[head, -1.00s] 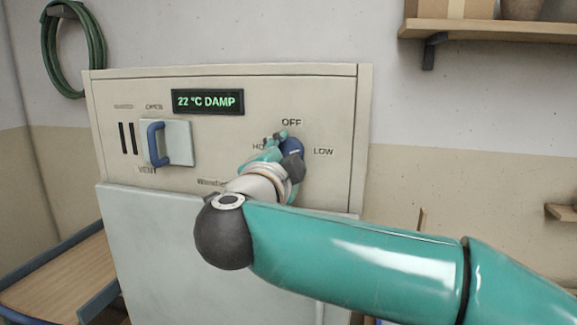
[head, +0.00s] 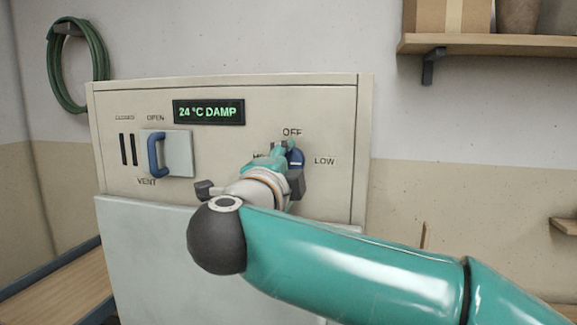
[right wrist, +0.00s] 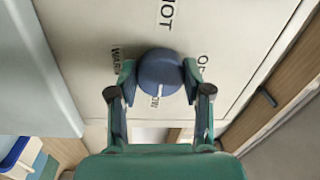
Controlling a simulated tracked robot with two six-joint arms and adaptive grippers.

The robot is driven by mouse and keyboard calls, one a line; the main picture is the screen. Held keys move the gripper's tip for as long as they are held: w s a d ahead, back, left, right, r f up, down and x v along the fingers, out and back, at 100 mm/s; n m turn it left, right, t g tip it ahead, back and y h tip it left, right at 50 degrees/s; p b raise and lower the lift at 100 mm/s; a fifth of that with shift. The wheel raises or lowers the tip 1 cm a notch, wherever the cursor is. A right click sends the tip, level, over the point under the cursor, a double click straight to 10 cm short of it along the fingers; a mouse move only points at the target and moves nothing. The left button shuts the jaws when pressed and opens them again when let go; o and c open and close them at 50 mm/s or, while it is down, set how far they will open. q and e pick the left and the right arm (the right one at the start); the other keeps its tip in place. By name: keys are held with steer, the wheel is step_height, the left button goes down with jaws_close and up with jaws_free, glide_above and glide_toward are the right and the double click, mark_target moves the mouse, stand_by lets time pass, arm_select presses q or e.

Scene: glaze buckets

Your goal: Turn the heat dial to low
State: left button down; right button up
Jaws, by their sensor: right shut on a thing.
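The heat dial (head: 296,157) is a round blue knob on the upper right of a cream kiln-like cabinet. OFF is above it and LOW (head: 325,161) to its right. My right gripper (head: 285,153) is shut on the dial, hiding much of it and part of the labels on its left. In the right wrist view the dial (right wrist: 160,70) sits between the two teal fingers (right wrist: 159,78), one on each side. HOT, WARM and OFF show around it; LOW is partly covered by the knob. My left gripper is out of view.
The cabinet's display (head: 209,112) reads 24 °C DAMP. A blue vent handle (head: 157,154) is on a pale plate at the left, near OPEN and CLOSED labels. A green hose (head: 77,65) hangs on the wall. A wooden shelf (head: 490,44) is at upper right.

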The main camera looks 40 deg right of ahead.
steer(key=o, duration=1)
steer(key=shift+a+f, duration=0.1)
steer(key=shift+f, duration=0.1)
steer(key=shift+c, duration=0.2)
steer(key=shift+o, duration=1)
steer(key=shift+r, duration=0.1)
steer(key=v, duration=1.2)
